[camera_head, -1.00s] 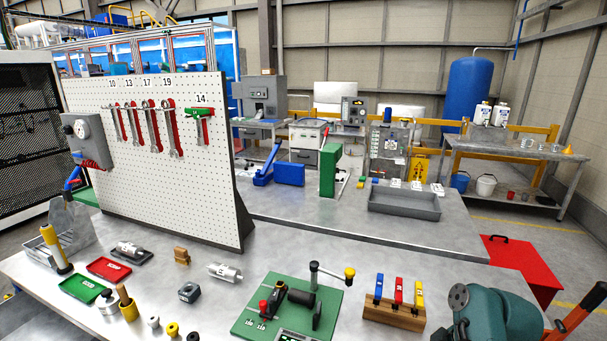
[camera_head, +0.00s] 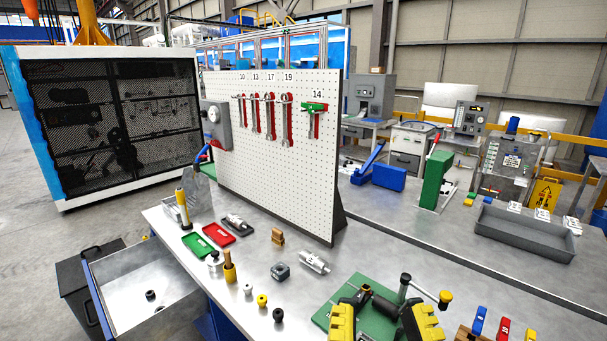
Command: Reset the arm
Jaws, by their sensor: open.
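My gripper (camera_head: 382,320) shows at the bottom edge of the head view, right of centre. Its two yellow-and-black fingers stand wide apart, with nothing visible held between them. It is in front of the green base plate (camera_head: 335,306), whose near part it partly hides. A post with a lever and yellow knob (camera_head: 445,297) rises just behind the right finger. The rest of my arm is out of view.
A white pegboard (camera_head: 275,170) with hanging wrenches stands upright on the bench. Small parts and trays, including a red tray (camera_head: 218,233), lie left of the gripper. A drawer (camera_head: 150,285) stands open at the left. A grey tray (camera_head: 525,232) is at the right.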

